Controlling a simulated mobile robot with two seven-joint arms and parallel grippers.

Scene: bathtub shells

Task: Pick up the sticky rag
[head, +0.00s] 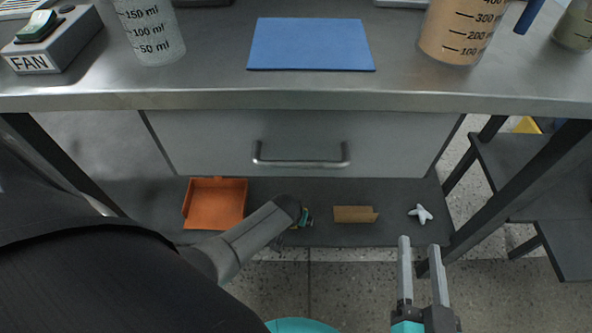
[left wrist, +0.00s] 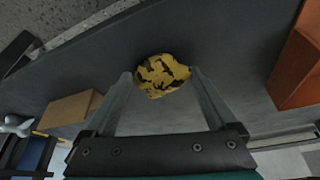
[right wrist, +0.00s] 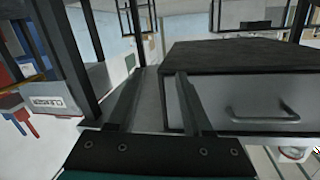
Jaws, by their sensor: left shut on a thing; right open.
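The rag is a yellow and dark blotched, crumpled piece (left wrist: 163,72) in the left wrist view. It sits between the fingertips of my left gripper (left wrist: 161,82), which is shut on it, over the dark lower shelf (left wrist: 235,50). In the head view my own arm covers most of that spot, and only small teal and yellow bits show beside it. My right gripper (head: 420,246) is open and empty, in front of the shelf's right end. The right wrist view shows its two fingers (right wrist: 159,74) apart with nothing between them.
The shelf also holds an orange tray (head: 216,203), a brown block (head: 354,214) and a white star-shaped piece (head: 420,213). A drawer (head: 300,135) and the metal tabletop (head: 215,85) hang above. A table leg (head: 530,180) stands at right. Speckled floor in front is open.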

